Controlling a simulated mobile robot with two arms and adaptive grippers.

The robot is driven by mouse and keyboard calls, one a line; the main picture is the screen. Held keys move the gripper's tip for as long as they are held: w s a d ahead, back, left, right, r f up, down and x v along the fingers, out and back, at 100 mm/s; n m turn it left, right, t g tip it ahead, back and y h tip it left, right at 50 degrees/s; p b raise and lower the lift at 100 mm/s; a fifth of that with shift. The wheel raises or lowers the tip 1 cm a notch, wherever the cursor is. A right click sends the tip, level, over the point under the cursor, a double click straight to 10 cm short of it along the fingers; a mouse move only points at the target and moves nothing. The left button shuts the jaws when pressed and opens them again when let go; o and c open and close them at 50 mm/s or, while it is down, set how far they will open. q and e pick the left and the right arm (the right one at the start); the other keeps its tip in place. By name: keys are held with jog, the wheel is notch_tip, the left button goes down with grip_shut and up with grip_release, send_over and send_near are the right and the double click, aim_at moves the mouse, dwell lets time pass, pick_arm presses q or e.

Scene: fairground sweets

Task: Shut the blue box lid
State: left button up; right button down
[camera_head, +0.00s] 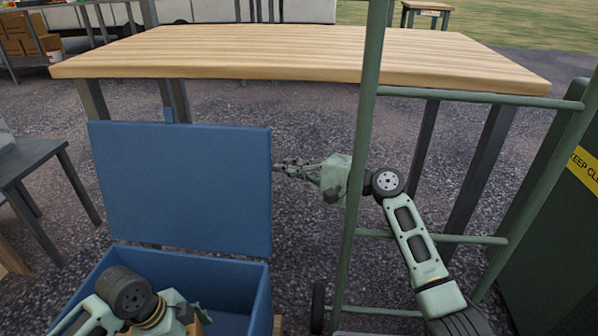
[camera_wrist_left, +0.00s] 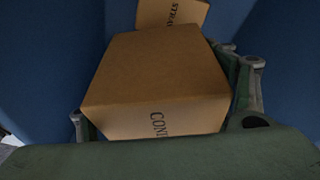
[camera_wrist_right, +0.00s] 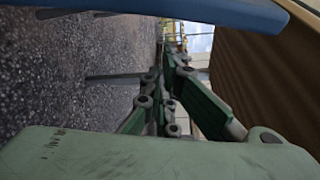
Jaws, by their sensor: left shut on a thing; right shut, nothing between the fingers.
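The blue box (camera_head: 258,298) stands at the lower left of the head view. Its blue lid (camera_head: 180,185) is open, standing roughly upright at the box's far side. My right gripper (camera_head: 284,166) is shut and empty at the lid's right edge; I cannot tell whether its tips touch the lid. A blue edge (camera_wrist_right: 210,10) crosses the top of the right wrist view. My left gripper (camera_head: 193,309) is down inside the box. In the left wrist view it is shut on a brown carton (camera_wrist_left: 155,75) with partly hidden black lettering.
A second brown carton (camera_wrist_left: 172,12) lies beyond the held one. A wooden-topped table (camera_head: 300,55) stands behind the lid. A green metal frame (camera_head: 362,150) stands at right, in front of part of my right arm. A dark grey table (camera_head: 30,155) is at left.

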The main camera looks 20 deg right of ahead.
jog(key=shift+s+a+r, duration=0.15)
jog(key=shift+s+a, duration=0.05)
jog(key=shift+s, duration=0.25)
jog(key=shift+s+a+r, duration=0.1)
jog(key=shift+s+a, duration=0.05)
jog(key=shift+s, duration=0.3)
jog(key=shift+s+a+r+n+t, duration=0.1)
jog(key=shift+s+a+r+n, duration=0.15)
jog(key=shift+s, duration=0.15)
jog(key=shift+s+a+r+n+t, duration=0.1)
jog(key=shift+s+r+n, duration=0.1)
jog(key=shift+s, duration=0.25)
jog(key=shift+s+a+r+n+t, duration=0.15)
jog(key=shift+s+a+n, duration=0.1)
jog(key=shift+s, duration=0.15)
jog(key=shift+r, duration=0.1)
